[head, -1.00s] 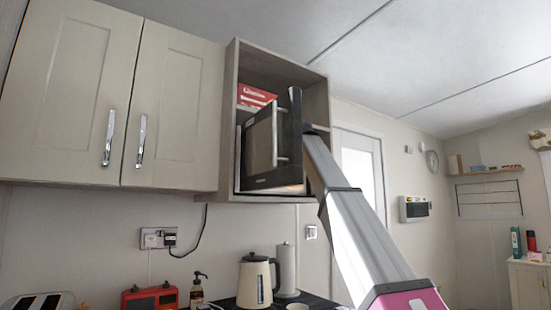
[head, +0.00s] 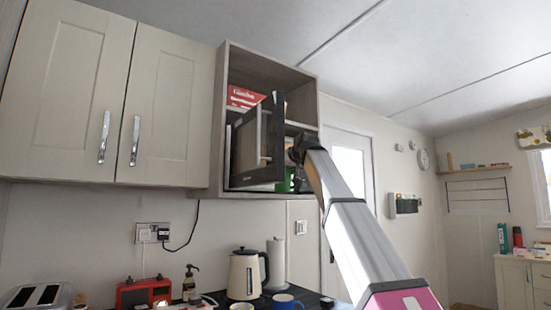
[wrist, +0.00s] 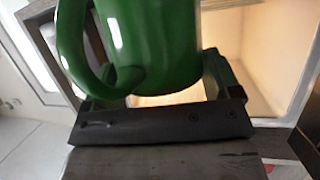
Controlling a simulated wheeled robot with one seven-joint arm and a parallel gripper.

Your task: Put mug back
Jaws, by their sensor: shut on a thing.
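The green mug (wrist: 150,45) fills the top of the wrist view, its handle at the left. My gripper (wrist: 158,88) is shut on it. In the head view a small part of the green mug (head: 284,184) shows just right of the open microwave door, below my gripper (head: 297,160). The microwave (head: 230,155) stands in the open wall cabinet with its dark door (head: 258,145) swung out, hiding much of the mug. Behind the mug in the wrist view is the lit, pale microwave interior (wrist: 265,60).
On the counter below are a cream kettle (head: 243,275), a blue mug (head: 287,302), a paper towel roll (head: 276,262), a soap bottle (head: 189,284) and a red radio (head: 143,293).

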